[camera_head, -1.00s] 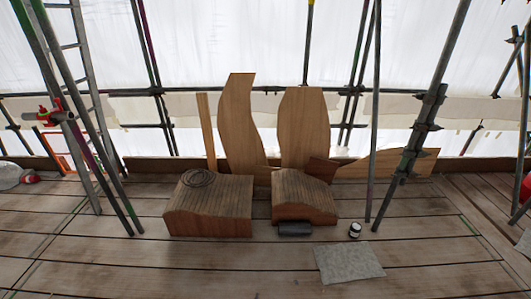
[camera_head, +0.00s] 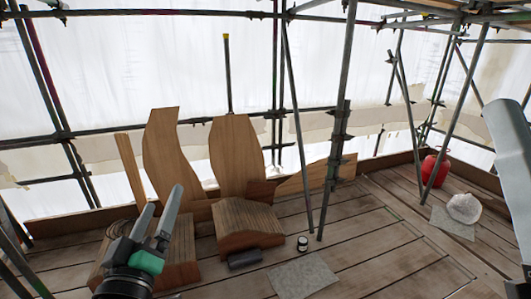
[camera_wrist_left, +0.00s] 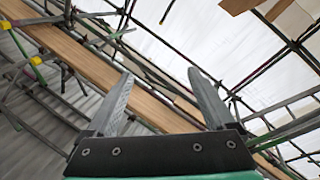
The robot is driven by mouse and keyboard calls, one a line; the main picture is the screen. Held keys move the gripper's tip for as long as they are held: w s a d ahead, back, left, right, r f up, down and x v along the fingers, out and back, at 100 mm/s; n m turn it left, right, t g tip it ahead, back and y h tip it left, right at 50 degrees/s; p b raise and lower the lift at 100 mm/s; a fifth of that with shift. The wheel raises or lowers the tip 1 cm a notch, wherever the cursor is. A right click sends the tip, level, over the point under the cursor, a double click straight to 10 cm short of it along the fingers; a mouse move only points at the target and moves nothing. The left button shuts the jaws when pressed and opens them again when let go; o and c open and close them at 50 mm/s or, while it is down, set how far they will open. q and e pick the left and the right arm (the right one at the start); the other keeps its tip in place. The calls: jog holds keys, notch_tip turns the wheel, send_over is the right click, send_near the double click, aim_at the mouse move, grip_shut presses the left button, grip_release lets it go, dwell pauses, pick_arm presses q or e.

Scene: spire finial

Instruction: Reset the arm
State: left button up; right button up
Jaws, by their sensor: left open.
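My left gripper (camera_head: 164,197) is in the lower left of the head view, pointing up with its two fingers apart and nothing between them. It stands in front of the left slatted wooden block (camera_head: 187,262) and partly hides it. In the left wrist view my left gripper (camera_wrist_left: 160,73) also shows spread, empty fingers, with scaffolding and white sheeting beyond. A pale grey arm part, likely mine, shows at the right edge of the head view; the right gripper is not visible.
A second wooden block (camera_head: 249,226) stands right of the gripper, with tall shaped boards (camera_head: 237,160) behind. A dark roll (camera_head: 245,259), small jar (camera_head: 303,243) and grey mat (camera_head: 304,277) lie near it. A scaffold pole (camera_head: 338,130) rises mid-right. A red container (camera_head: 434,170) and white bag (camera_head: 464,208) sit right.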

pick_arm(q)
jog(key=s+d+r+m+t+h, duration=0.15)
jog(key=s+r+m+t, duration=0.3)
jog(key=s+r, duration=0.55)
jog(key=s+r+m+t+h, duration=0.25)
jog(key=s+r+m, duration=0.25)
jog(key=s+r, duration=0.45)
notch_tip(320, 180, up, 30)
jog(key=w+p, duration=0.1)
jog(key=p, duration=2.8)
jog(key=shift+w+a+r+n+y, duration=0.15)
jog(key=shift+w+r+n+y, duration=0.15)
jog(key=shift+w+n, duration=0.15)
